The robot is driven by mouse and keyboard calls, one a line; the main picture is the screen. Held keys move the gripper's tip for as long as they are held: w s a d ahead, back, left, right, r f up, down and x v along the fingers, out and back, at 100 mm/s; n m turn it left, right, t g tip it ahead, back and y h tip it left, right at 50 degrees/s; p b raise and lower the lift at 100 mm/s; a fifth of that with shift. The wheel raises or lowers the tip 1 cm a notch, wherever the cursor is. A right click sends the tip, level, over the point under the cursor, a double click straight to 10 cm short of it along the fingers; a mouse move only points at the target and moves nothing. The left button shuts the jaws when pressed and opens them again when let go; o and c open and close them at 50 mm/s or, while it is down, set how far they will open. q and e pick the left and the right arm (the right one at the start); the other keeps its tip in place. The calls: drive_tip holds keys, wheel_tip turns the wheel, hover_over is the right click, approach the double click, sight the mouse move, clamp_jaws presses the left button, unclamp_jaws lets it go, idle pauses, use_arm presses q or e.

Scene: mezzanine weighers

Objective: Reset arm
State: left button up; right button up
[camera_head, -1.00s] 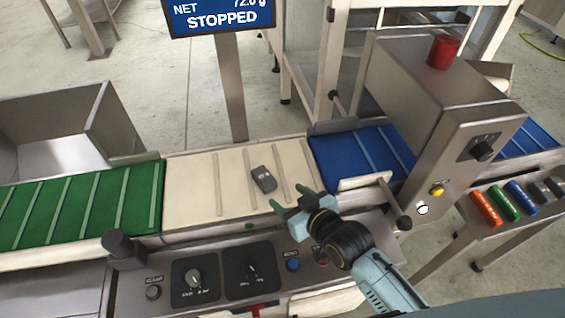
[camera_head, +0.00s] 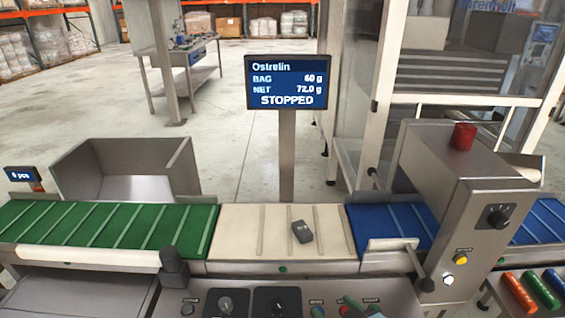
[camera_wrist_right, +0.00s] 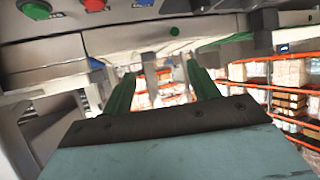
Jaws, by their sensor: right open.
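My right gripper (camera_wrist_right: 160,70) is open, with two green fingers spread apart and nothing between them in the right wrist view. In the head view only its green fingertips (camera_head: 363,307) seem to show at the bottom edge, by the control panel. My left gripper is not in view. A small dark grey block (camera_head: 302,231) lies on the cream weighing belt (camera_head: 240,240), apart from the gripper.
The green belt (camera_head: 90,230) is at the left and the blue belt (camera_head: 375,220) at the right. A metal housing (camera_head: 450,180) with a red cap (camera_head: 463,136) stands over the blue belt. A display (camera_head: 287,83) reads STOPPED. Panel buttons and a black post (camera_head: 173,265) stand in front.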

drive_tip(key=s+d+m+g+h, duration=0.15)
drive_tip(key=s+d+g, duration=0.3)
drive_tip(key=s, duration=0.45)
drive_tip(key=s+d+m+g+h, duration=0.1)
drive_tip(key=s+d+g+h, duration=0.25)
drive_tip(key=s+d, duration=0.4)
wheel_tip(320, 180, down, 24)
drive_tip(key=s+a+g, duration=0.1)
drive_tip(key=s+g, duration=0.1)
drive_tip(key=s, duration=0.1)
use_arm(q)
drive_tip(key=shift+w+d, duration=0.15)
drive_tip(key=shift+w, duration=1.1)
use_arm(e)
drive_tip(key=s+d+f, duration=0.4)
drive_tip(key=s+f, duration=1.1)
drive_tip(key=s, duration=0.1)
drive_tip(key=shift+s+f+n+g, duration=0.3)
drive_tip(key=shift+s+n+g, duration=0.05)
drive_tip(key=shift+g, duration=0.05)
